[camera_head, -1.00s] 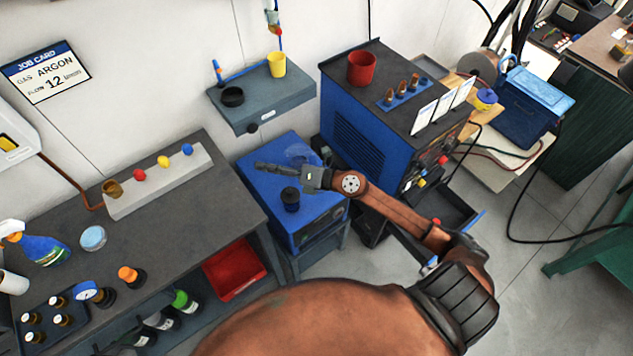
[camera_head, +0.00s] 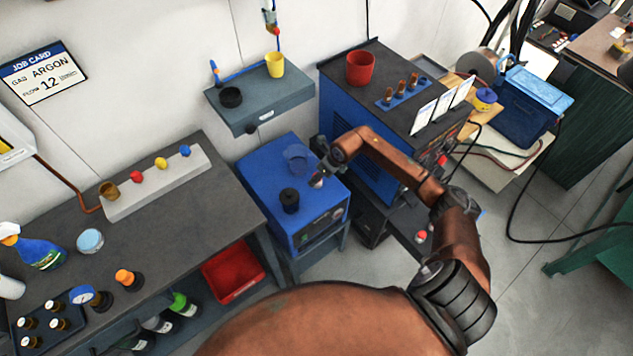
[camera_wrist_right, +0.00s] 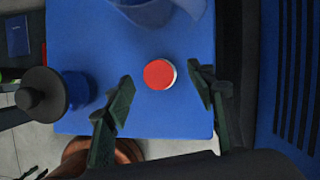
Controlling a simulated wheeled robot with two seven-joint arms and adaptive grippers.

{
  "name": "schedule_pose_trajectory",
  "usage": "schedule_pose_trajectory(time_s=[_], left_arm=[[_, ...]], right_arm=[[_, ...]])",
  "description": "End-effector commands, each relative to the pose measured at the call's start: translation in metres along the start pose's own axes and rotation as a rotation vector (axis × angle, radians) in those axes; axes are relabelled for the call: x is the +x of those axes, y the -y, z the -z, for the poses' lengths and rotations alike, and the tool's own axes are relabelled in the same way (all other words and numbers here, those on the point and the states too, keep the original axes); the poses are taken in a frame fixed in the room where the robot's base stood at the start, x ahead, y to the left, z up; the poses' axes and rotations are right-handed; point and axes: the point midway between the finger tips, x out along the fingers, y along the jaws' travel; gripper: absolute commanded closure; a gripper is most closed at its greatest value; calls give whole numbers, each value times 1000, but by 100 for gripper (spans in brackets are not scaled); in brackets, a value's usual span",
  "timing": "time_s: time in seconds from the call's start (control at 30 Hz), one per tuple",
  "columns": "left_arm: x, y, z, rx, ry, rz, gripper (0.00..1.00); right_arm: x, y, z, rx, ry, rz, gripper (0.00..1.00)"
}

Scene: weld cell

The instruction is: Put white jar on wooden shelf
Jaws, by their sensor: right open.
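A small white jar with a red lid (camera_wrist_right: 158,75) stands on the blue cabinet top (camera_wrist_right: 75,30). In the head view it shows only as a small pale and red spot (camera_head: 316,182), partly hidden by my gripper. My right gripper (camera_head: 319,172) is over the cabinet's right part. In the right wrist view its open fingers (camera_wrist_right: 161,78) are on either side of the jar, apart from it. A tan wooden surface (camera_head: 457,85) shows right of the welder; I cannot tell whether it is the wooden shelf. My left gripper is out of view.
A clear blue bowl-like thing (camera_head: 298,158) and a black cylinder (camera_head: 289,200) stand near the jar. The tall blue welder (camera_head: 350,125) is close on the right.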

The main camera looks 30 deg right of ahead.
Motion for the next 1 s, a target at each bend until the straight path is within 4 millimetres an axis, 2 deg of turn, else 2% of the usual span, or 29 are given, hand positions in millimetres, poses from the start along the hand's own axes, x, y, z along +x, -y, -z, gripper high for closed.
schedule_pose_trajectory(time_s=[0.03,0.2,0.47,1.0], left_arm=[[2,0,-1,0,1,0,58],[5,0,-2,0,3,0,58],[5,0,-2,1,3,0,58],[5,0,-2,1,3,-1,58]], right_arm=[[10,-2,0,3,0,-4,49],[27,-1,0,2,1,-2,49],[28,-1,0,0,2,-2,49],[28,-1,0,0,1,-2,86]])
